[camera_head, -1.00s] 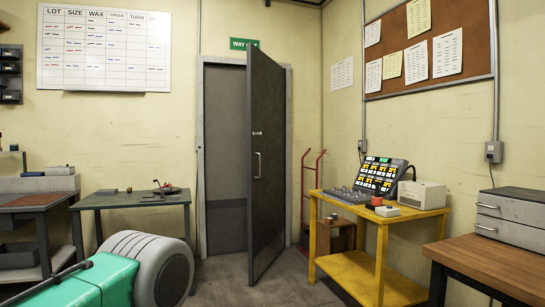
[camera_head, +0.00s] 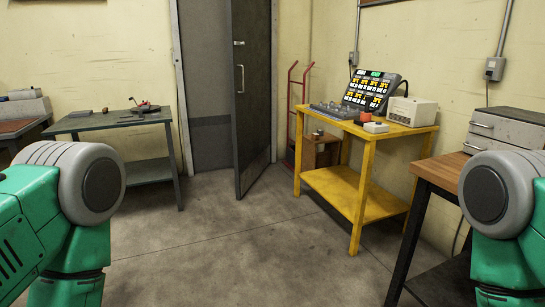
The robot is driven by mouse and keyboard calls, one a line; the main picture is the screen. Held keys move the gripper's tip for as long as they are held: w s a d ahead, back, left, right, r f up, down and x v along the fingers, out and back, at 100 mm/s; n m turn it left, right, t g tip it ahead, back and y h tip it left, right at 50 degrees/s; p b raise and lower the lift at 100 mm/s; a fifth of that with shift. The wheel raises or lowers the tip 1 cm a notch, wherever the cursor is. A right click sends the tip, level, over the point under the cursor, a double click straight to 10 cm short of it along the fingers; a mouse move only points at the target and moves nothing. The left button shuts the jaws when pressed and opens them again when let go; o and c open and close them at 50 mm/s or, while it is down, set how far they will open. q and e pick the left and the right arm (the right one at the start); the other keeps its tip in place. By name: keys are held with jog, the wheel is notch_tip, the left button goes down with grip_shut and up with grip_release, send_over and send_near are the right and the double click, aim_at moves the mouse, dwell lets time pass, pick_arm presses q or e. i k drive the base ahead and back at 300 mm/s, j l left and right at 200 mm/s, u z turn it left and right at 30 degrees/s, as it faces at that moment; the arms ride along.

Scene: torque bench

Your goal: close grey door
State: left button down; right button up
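The grey door (camera_head: 252,95) stands ajar in its frame on the back wall, its free edge swung out toward me. A pull handle (camera_head: 240,79) and a small lock plate above it show on its face. A grey surface (camera_head: 207,80) shows in the doorway left of the door. My green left arm comes in at the lower left and my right arm at the lower right. Both grippers are out of view, and neither arm touches the door.
A yellow stand (camera_head: 356,190) with a lit panel (camera_head: 371,90) is right of the door, with a red hand truck (camera_head: 295,110) between. A grey table (camera_head: 118,122) stands left. A wooden bench (camera_head: 443,172) is at right. The middle floor is clear.

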aim_at(249, 22)
jog(key=i, duration=0.95)
jog(key=i+z, duration=0.1)
jog(key=i, duration=0.8)
jog(key=i+j, duration=0.15)
jog(key=i, duration=0.75)
jog(key=i+j, duration=0.1)
jog(key=i, duration=0.85)
jog(key=i+j+z, duration=0.1)
jog(key=i, duration=0.8)
